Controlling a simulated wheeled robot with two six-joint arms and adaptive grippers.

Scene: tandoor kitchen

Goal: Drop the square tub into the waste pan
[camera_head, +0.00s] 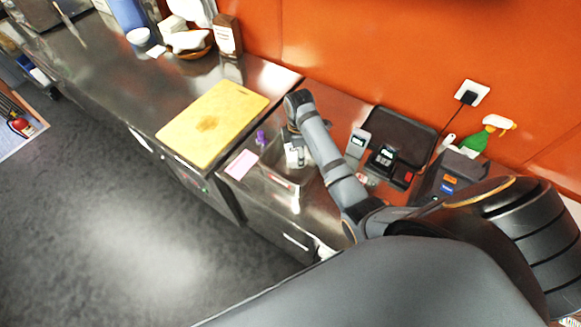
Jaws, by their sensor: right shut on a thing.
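My right arm reaches in from the lower right, and its wrist bends down over the steel counter. My right gripper (293,157) points down inside or just above the metal waste pan (283,182), a grey, steep-walled container near the counter's front edge. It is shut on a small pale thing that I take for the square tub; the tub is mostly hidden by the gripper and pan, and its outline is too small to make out. I cannot tell whether the tub touches the pan. My left gripper is not in view.
A yellow cutting board (222,110) lies left of the pan. A pink card (241,164) and a purple-topped item (260,138) are beside the pan. A card terminal (382,160), black tray (405,133) and green spray bottle (475,141) stand to the right.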

